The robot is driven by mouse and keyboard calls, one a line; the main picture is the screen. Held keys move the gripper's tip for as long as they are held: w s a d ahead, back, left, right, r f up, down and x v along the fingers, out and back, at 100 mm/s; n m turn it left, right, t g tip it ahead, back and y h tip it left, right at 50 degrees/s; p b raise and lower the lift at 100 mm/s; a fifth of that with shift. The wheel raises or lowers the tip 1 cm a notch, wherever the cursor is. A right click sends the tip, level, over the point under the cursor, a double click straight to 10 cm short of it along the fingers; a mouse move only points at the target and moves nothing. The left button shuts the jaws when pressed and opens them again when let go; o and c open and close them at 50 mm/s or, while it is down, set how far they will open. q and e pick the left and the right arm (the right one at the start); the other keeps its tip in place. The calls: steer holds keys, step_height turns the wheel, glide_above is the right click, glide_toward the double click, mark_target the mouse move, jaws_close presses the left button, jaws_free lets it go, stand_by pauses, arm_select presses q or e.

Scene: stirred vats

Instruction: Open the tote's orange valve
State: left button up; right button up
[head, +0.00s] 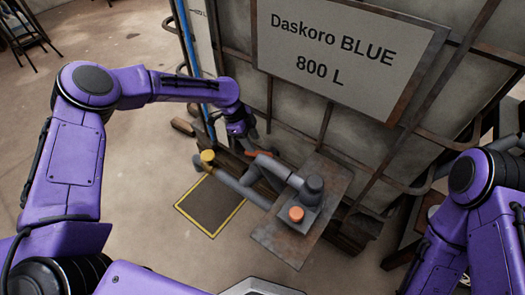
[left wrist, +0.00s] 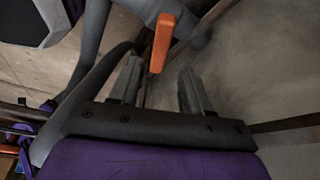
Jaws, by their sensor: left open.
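The tote (head: 310,107) is a pale caged tank with a sign reading "Daskoro BLUE 800 L". Its orange valve handle (head: 259,154) shows small at the tote's foot, beside grey pipework, partly hidden by my left gripper. In the left wrist view the orange handle (left wrist: 162,42) stands out lengthwise, its near end between the tips of my open left gripper (left wrist: 161,75). I see a gap to the right finger; contact with the left finger is unclear. My left gripper (head: 248,136) is blurred and small in the head view. My right gripper is out of view.
A grey pump with an orange-red button (head: 296,214) sits on a rusty plate (head: 285,245) right of the valve. A pipe with a yellow cap (head: 207,156) runs left of it. A yellow-edged dark mat (head: 211,205) lies on the floor.

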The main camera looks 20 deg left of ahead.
mark_target(258, 152)
arm_select(q)
steer(key=b+x, duration=0.1)
steer(key=x, duration=0.7)
steer(key=shift+f, duration=0.35)
jaws_close()
